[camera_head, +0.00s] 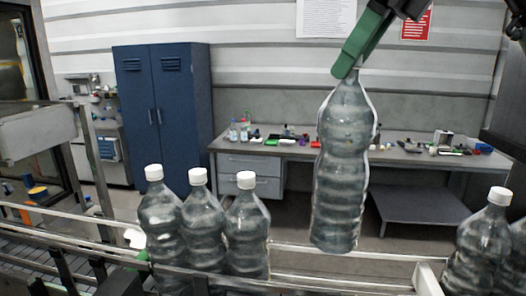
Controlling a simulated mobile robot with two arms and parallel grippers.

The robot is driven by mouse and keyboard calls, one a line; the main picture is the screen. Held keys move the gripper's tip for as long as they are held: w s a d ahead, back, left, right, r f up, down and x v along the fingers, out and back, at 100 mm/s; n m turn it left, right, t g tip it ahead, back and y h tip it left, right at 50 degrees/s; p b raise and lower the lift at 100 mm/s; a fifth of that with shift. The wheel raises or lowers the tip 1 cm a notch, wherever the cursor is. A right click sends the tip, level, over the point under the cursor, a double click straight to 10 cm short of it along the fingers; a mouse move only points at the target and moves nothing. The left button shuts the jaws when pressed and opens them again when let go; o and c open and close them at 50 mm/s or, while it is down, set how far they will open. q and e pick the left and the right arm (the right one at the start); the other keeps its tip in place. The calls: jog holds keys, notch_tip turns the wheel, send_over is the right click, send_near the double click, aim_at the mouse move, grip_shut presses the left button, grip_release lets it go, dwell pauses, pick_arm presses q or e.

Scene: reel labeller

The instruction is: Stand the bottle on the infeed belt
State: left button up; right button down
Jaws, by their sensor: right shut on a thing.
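My right gripper (352,66) comes in from the top right with green fingers, shut on the neck of a clear ribbed bottle (340,170). The bottle hangs almost upright, its top hidden by the fingers. In the picture its base overlaps the rail line; I cannot tell if it touches anything. The infeed belt (40,250) shows at the lower left as a dark conveyor with metal rails. Three white-capped bottles (204,225) stand close together behind the front rail, left of the held bottle. My left gripper is not in view.
More white-capped bottles (485,240) stand at the lower right. A metal guide rail (330,284) runs along the front. Between the two bottle groups there is a gap under the held bottle. A grey workbench (400,150) and a blue cabinet (163,115) stand farther back.

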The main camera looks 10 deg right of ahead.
aim_at(360, 87)
jog(key=f, duration=0.2)
jog(key=f+b, duration=0.1)
jog(key=f, duration=0.1)
jog(key=f+b, duration=0.1)
jog(key=f, duration=0.1)
jog(key=shift+s, duration=0.3)
notch_tip(360, 87, down, 9)
jog(key=shift+r, duration=0.1)
jog(key=shift+w+f, duration=0.15)
jog(key=shift+f, duration=0.65)
jog(key=shift+d+f, duration=0.1)
jog(key=shift+f, duration=1.45)
jog(key=c, duration=1.3)
grip_release()
jog(key=shift+f, duration=0.2)
jog(key=shift+o, duration=1)
jog(key=v, duration=1.2)
jog(key=shift+r+b, duration=0.15)
jog(key=shift+b, duration=0.2)
